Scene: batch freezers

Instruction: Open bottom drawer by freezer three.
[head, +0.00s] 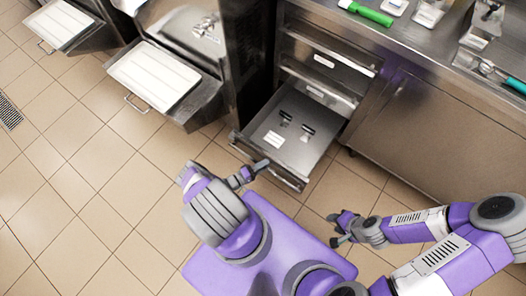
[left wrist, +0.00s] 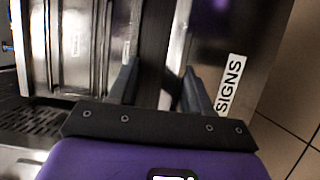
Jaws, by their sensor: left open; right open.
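The bottom drawer (head: 300,158) under the steel counter is pulled out, with its inside showing in the head view. Two small dark and metal items and a white card lie in it. Its front has a bar handle (head: 283,181). My left gripper (head: 257,166) is at the left part of the drawer front, by the handle. In the left wrist view its fingers (left wrist: 158,88) are apart, with a dark strip between them; I cannot tell whether they touch the handle. A steel face beside them carries a "SIGNS" label (left wrist: 230,84). My right gripper (head: 338,229) is open and empty, above the floor.
Freezers with white trays (head: 153,75) stand to the left. A closed cabinet (head: 440,130) is to the right. Green tools (head: 367,12) lie on the counter. The tiled floor (head: 90,200) at left is clear.

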